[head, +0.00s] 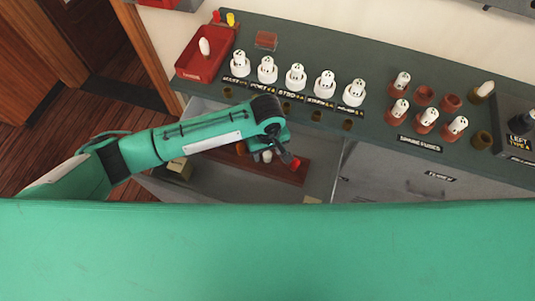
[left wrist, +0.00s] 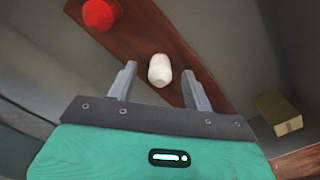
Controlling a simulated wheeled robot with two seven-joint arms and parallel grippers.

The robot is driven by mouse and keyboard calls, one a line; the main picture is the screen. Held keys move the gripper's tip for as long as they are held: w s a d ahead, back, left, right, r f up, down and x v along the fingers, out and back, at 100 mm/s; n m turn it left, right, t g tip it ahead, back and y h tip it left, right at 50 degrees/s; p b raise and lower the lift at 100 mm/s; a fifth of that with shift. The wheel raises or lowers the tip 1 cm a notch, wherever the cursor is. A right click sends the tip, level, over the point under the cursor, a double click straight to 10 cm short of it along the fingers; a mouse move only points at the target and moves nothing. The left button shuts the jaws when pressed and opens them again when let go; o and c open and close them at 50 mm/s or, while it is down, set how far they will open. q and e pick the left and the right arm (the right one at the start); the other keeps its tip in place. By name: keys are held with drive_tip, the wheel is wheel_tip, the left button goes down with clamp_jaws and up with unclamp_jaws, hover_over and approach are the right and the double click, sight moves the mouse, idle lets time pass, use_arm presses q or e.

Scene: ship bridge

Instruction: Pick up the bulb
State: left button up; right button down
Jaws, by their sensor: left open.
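A white bulb (left wrist: 160,70) stands on a reddish-brown wooden strip (left wrist: 150,25) in the left wrist view. My left gripper (left wrist: 161,82) is open, with one grey finger on each side of the bulb; I cannot tell whether either finger touches it. In the head view my left gripper (head: 268,155) is low over the open drawer below the counter, and its wrist partly hides the strip. Another white bulb (head: 204,47) lies in the red tray at the counter's left end. My right gripper is not in view.
A red knob-like piece (left wrist: 100,14) sits on the same strip, also seen in the head view (head: 295,163). A tan box (left wrist: 278,113) lies in the drawer. The green counter (head: 370,145) above holds several white and brown holders with bulbs. Grey drawer fronts (head: 400,180) stand right.

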use_arm(q)
drive_tip(key=shift+f, duration=1.05)
drive_tip(key=c, duration=1)
drive_tip(key=shift+c, duration=0.2)
drive_tip(key=shift+r, duration=0.2)
